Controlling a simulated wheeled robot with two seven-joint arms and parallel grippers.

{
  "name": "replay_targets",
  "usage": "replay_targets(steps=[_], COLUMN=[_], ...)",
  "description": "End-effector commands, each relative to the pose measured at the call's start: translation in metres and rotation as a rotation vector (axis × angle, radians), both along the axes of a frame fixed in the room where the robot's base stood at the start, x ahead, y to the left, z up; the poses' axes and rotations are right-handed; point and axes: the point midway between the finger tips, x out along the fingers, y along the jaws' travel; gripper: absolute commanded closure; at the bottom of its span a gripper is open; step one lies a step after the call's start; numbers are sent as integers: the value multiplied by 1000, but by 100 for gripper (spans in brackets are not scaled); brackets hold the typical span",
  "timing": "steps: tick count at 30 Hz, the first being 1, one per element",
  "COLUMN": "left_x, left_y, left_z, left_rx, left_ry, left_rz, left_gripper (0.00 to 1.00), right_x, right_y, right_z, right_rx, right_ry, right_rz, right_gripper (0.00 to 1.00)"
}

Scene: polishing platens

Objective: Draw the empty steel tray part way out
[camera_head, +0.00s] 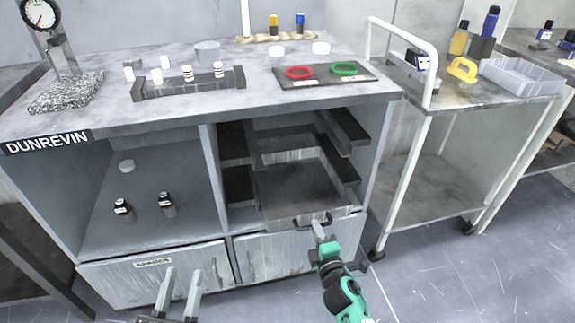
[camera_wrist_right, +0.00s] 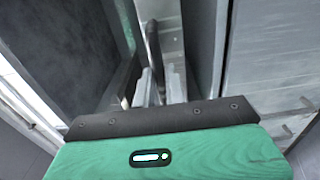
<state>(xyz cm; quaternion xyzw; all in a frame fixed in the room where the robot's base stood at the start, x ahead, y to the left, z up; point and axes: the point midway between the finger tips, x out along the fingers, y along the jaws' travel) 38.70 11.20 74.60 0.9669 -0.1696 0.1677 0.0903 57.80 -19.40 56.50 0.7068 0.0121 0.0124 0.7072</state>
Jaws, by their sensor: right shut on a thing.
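The steel tray (camera_head: 297,190) sits in the right bay of the bench, its front standing out past the bay's front edge. Its floor looks bare. A dark handle (camera_head: 301,226) is on its front. My right gripper (camera_head: 318,230) is shut on this handle. The right wrist view shows the fingers (camera_wrist_right: 161,84) close around the dark handle bar (camera_wrist_right: 153,45). My left gripper (camera_head: 183,271) is open and empty, low in front of the bench's left lower panel.
Dark runners (camera_head: 343,128) and another tray-like level (camera_head: 285,150) are above the tray. Two small dark bottles (camera_head: 166,203) stand in the left bay. A white-framed trolley (camera_head: 428,150) stands to the right.

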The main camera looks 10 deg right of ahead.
Motion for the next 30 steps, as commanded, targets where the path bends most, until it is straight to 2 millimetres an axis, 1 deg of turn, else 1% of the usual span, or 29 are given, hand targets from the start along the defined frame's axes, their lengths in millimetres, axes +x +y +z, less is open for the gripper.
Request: replay_targets(steps=[4,5,6,8,9,17,20,23,26,29,30], left_x=[0,0,0,0,0,0,0,-1,-4,-9,-9], left_y=[0,0,0,0,0,0,-1,-4,-9,-14,-15], left_z=[0,0,0,0,0,-1,-5,-17,-37,-61,-62], left_rx=[0,0,0,0,0,1,5,17,36,61,63], left_ry=[0,0,0,0,0,2,21,73,155,256,264], left_rz=[0,0,0,0,0,0,-4,-13,-28,-47,-49], left_gripper=[64,64,64,64,64,64,64,64,64,64,64], right_x=[0,0,0,0,0,0,0,0,0,0,-8], right_y=[0,0,0,0,0,0,0,0,0,0,0], right_z=[-1,-1,-1,-1,0,-2,-1,-1,-1,0,-2], right_rx=[0,0,0,0,0,0,0,0,0,0,2], right_ry=[1,1,1,1,1,4,3,2,2,1,4], right_rz=[-1,-1,-1,-1,-1,-2,-1,-1,-1,-1,-1], right_gripper=[100,86,78,66,62,62,62,62,62,62,62])
